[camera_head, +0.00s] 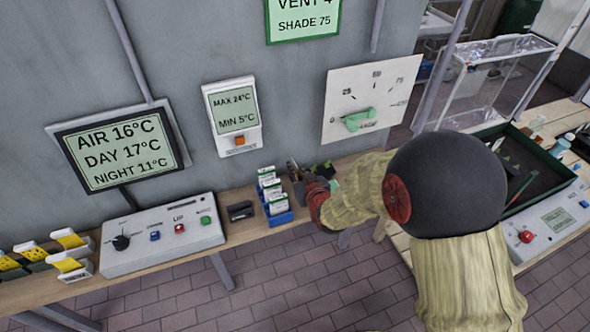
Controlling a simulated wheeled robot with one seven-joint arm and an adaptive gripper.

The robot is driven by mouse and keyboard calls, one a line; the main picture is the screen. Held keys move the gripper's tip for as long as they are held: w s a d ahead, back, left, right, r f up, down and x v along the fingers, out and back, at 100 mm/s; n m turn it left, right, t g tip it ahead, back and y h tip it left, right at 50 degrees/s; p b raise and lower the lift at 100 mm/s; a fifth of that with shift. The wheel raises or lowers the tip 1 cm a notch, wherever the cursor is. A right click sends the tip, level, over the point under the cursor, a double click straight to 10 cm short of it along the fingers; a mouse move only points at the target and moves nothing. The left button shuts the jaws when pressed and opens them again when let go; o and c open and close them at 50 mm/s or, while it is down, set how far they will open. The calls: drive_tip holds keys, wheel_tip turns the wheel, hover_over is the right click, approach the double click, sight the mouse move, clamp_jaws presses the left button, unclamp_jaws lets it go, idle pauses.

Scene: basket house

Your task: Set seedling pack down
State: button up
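My arm reaches from the right, and its red wrist (316,197) hangs over the narrow wooden bench along the wall. My gripper (298,178) is small and dark here, just right of a blue holder with green-and-white packets. Its fingers are partly hidden by my wrist and arm, so I cannot tell whether they are open or shut. Small dark green leafy shapes (322,169), possibly the seedling pack, show right beside the gripper. I cannot tell whether they are held or rest on the bench.
The blue packet holder (281,217) and a small black item (240,211) stand left of my gripper. A grey control box (163,235) and yellow-and-white items (68,250) are farther left. At right are a dark green-rimmed tray (545,165) and another control box (548,222). The bench (232,232) has little free room.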

drive_tip(key=o, duration=0.3)
drive_tip(key=shift+r, duration=0.15)
drive_tip(key=shift+s+r, duration=0.15)
drive_tip(key=shift+s, duration=0.05)
drive_tip(key=p+v, duration=0.2)
drive_tip(key=v, duration=0.9)
drive_tip(key=shift+s, duration=0.25)
